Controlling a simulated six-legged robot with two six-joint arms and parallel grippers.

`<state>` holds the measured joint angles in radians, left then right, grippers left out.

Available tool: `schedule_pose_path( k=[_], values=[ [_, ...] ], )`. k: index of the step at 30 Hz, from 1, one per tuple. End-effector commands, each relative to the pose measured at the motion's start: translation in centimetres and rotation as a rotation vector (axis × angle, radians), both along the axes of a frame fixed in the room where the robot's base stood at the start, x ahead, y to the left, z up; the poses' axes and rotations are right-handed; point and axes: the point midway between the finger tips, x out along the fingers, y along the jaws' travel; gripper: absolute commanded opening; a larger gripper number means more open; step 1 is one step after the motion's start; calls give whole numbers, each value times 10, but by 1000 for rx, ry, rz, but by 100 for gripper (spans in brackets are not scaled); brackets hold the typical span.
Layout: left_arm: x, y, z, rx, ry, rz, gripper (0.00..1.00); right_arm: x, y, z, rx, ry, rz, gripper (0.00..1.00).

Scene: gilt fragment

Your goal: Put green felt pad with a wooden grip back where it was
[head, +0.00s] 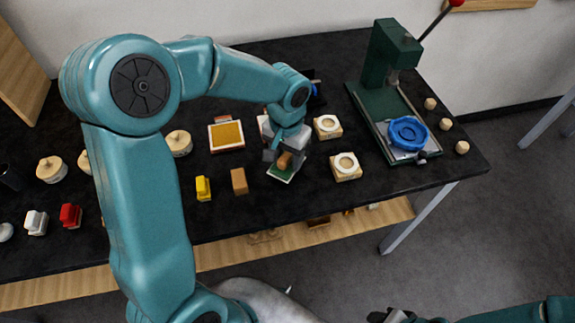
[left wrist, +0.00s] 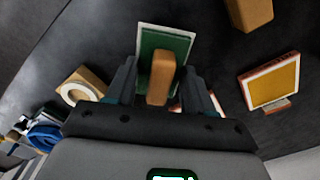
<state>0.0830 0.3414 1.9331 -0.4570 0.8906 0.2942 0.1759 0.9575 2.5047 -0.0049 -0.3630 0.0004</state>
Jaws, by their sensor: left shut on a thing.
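The green felt pad (head: 284,173) has a pale edge and an upright wooden grip; it is at the front middle of the black table. In the left wrist view the green pad (left wrist: 148,50) lies beyond the fingers, with its wooden grip (left wrist: 161,76) between them. My left gripper (head: 287,157) is shut on the wooden grip from above. The pad is at or just above the table top; I cannot tell whether it touches. My right gripper (head: 392,316) shows only partly at the bottom edge, and its fingers are unclear.
A brown block (head: 239,181) and a yellow block (head: 203,188) stand to the left of the pad. A framed yellow pad (head: 227,134) lies behind them. Wooden blocks with white rings (head: 346,166) (head: 327,126) stand to the right, before the green press (head: 390,60) with a blue disc (head: 408,133).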

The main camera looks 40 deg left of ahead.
Motion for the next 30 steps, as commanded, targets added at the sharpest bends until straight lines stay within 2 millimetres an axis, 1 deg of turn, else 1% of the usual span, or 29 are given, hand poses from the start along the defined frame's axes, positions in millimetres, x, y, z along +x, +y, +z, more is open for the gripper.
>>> schedule_pose_path(
  k=[2, 6, 9, 17, 21, 22, 23, 24, 30],
  values=[
    [0, -1, -9, 0, 3, -2, 28, 0, 0, 0, 0, 0, 0, 43],
    [1, -2, -32, 0, 3, -3, 28, 0, 0, 0, 0, 0, 0, 43],
    [1, -2, -43, 0, 2, -4, 28, 0, 0, 0, 0, 0, 0, 43],
    [1, -2, -45, 0, -1, -3, 28, 0, 0, 0, 0, 0, 0, 43],
    [1, -2, -49, 0, -1, -3, 28, 0, 0, -5, 0, 0, 0, 43],
    [1, -2, -49, 0, -1, -3, 56, 0, 0, -5, 0, 0, 0, 43],
    [1, -2, -48, 0, -1, -3, 66, 0, 0, -4, 0, 0, 0, 43],
    [1, -2, -48, 0, 0, -3, 78, 0, 0, -4, 0, 0, 0, 43],
    [1, -2, -48, 0, 0, -3, 78, 0, 0, -4, 0, 0, 0, 43]
  ],
)
